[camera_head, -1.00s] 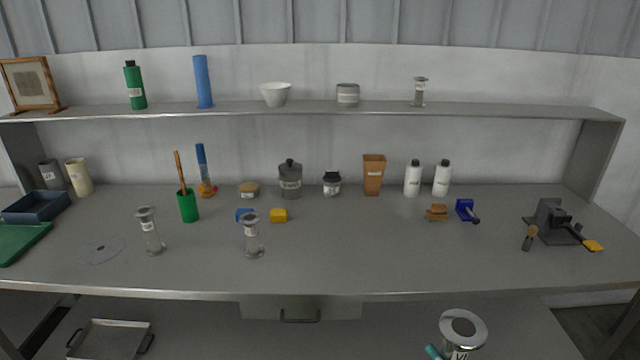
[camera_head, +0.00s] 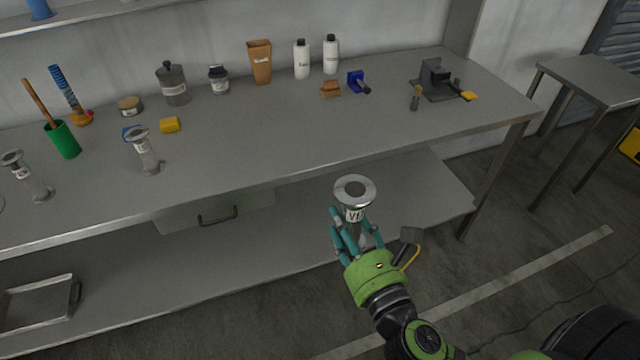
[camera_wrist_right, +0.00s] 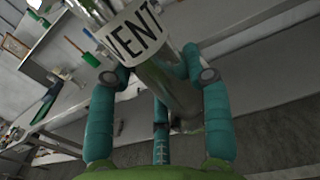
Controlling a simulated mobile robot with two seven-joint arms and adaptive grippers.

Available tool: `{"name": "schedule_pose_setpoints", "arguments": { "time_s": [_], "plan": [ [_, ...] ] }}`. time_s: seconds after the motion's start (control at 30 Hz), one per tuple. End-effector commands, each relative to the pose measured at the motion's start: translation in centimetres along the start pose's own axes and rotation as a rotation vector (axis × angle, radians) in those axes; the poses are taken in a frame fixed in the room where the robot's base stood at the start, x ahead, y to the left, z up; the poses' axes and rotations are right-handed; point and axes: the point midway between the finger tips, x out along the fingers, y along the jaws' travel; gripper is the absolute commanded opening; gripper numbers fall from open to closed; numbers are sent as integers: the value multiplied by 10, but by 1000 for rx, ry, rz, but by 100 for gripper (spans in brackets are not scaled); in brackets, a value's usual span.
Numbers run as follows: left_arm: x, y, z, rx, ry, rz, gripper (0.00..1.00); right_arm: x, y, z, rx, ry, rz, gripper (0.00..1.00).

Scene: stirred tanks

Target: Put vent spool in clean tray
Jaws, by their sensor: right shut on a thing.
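The vent spool (camera_head: 355,191) is a shiny metal piece with a round flange and a white label that reads VENT in the right wrist view (camera_wrist_right: 135,32). My right gripper (camera_head: 349,222) has its teal fingers shut around the spool. It holds the spool up in front of the bench, flange upward in the head view. In the right wrist view the fingers (camera_wrist_right: 160,75) close on the spool's body below the label. A shallow metal tray (camera_head: 40,312) lies on the lower shelf at the left; I see no label on it. My left gripper is not in view.
Two similar spools (camera_head: 147,153) (camera_head: 30,180) stand on the bench top (camera_head: 240,150) at the left. A drawer (camera_head: 214,207) sits under the bench edge. Open floor lies to the right.

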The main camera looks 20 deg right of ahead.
Motion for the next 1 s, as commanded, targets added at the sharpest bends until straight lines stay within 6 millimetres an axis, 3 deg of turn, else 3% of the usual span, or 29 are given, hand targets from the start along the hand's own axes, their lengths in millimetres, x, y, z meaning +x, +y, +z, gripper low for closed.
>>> {"name": "schedule_pose_setpoints", "arguments": {
  "time_s": [0.5,1.0],
  "plan": [
    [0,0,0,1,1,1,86,12,83,25,-8,-5,581,9],
    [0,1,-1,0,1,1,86,19,136,40,-4,-2,949,9]
  ]
}}
